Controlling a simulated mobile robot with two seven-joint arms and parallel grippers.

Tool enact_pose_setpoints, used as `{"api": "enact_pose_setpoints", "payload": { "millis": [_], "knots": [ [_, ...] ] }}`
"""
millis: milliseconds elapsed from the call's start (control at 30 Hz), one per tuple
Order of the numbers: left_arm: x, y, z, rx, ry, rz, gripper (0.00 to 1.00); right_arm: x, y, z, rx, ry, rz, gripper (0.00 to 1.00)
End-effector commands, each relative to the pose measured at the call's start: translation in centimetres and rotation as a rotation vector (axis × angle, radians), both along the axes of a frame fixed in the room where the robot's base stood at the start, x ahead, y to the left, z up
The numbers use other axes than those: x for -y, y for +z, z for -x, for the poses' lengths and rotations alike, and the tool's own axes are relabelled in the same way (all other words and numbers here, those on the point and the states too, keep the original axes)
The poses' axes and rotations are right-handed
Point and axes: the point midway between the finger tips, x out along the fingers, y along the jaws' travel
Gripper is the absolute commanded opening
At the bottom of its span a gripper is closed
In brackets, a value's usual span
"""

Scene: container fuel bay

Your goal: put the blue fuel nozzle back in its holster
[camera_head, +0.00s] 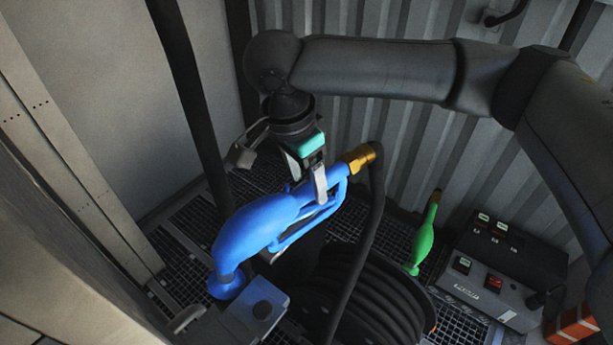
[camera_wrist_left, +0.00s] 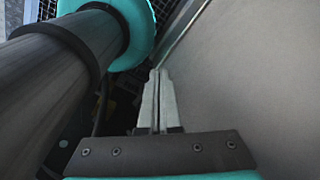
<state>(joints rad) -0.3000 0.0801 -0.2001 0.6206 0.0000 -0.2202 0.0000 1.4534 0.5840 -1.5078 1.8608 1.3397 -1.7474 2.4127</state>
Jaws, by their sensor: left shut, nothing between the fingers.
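The blue fuel nozzle (camera_head: 262,222) hangs in mid-picture in the head view, its blue spout end pointing down to the lower left. A brass fitting (camera_head: 358,157) joins it to a black hose. My right gripper (camera_head: 318,185) is at the nozzle's handle near the fitting, with a finger across it; it looks shut on the handle. A grey box with a blue patch (camera_head: 258,306) lies just below and right of the spout end; I cannot tell if it is the holster or whether they touch. My left gripper (camera_wrist_left: 157,100) shows in the left wrist view, fingers together and empty.
A black hose reel (camera_head: 375,295) stands below the nozzle. A green nozzle (camera_head: 424,240) stands to the right, beside a dark control box (camera_head: 495,270). A corrugated wall (camera_head: 420,150) closes off the back. A pale flat surface (camera_wrist_left: 245,70) is close to my left gripper.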

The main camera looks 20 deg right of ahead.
Motion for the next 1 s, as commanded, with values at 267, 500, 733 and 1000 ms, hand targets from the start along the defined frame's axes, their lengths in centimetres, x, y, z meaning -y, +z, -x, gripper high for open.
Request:
{"api": "enact_pose_setpoints", "payload": {
  "millis": [267, 500, 733, 1000],
  "knots": [
    [0.0, 0.0, 0.0, 0.000, 0.000, 0.000, 0.00, 0.0, -0.1, 0.1, -0.003, 0.000, 0.003, 0.74],
    [0.0, -0.3, 0.0, 0.000, 0.000, 0.000, 0.00, -0.5, 2.4, 0.2, 0.002, 0.001, -0.001, 0.74],
    [0.0, -0.7, 0.0, 0.000, 0.000, 0.000, 0.00, -1.6, 7.8, 0.6, 0.003, 0.003, -0.001, 0.74],
    [0.0, -0.6, 0.0, -0.001, 0.000, 0.000, 0.00, -2.4, 13.2, 1.1, 0.002, -0.001, 0.002, 0.74]
  ]
}}
